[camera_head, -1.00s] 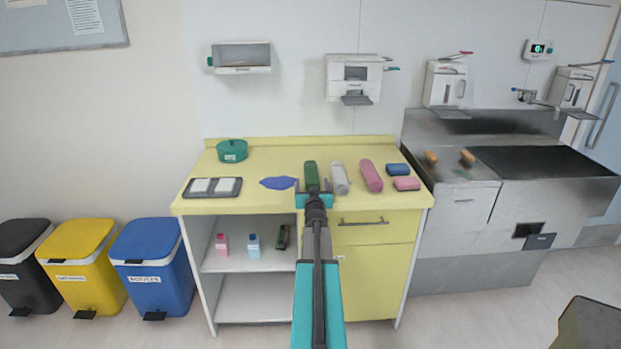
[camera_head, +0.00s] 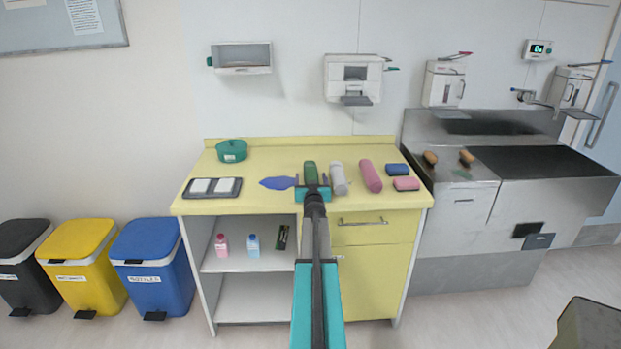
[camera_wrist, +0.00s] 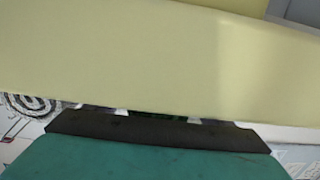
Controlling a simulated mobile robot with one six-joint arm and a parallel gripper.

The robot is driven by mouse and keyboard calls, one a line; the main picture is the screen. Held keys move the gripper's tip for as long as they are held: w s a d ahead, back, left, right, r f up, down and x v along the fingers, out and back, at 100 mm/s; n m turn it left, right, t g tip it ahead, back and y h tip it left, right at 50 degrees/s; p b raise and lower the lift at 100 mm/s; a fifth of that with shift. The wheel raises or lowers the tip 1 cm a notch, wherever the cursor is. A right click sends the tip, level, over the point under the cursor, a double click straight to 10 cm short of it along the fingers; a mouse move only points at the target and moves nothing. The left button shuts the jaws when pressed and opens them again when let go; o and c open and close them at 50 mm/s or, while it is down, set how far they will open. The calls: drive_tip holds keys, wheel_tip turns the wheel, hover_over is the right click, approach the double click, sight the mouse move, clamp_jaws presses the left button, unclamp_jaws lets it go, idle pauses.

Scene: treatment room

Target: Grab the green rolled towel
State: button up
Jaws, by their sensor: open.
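The green rolled towel (camera_head: 310,172) lies on the yellow countertop (camera_head: 250,203), pointing away from me, left of a grey roll (camera_head: 338,178). My gripper (camera_head: 312,187) is open at the near end of the green towel in the head view. Its jaws show on either side of the towel's near part; whether they touch it I cannot tell. The wrist view shows the teal gripper body (camera_wrist: 150,162) and a wide pale yellow surface (camera_wrist: 150,60); the towel is not clearly seen there.
A pink roll (camera_head: 370,176) and blue (camera_head: 397,169) and pink (camera_head: 406,184) blocks lie to the right. A blue flat item (camera_head: 277,183), a dark tray (camera_head: 212,195) and a green pot (camera_head: 231,150) are to the left. The open shelf (camera_head: 245,262) holds small bottles.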

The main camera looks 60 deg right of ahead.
sight(311, 173)
idle(0.5)
drive_tip(key=c, duration=1.2)
drive_tip(key=shift+r, duration=0.15)
drive_tip(key=shift+r+p, duration=3.3)
drive_tip(key=shift+r, duration=1.6)
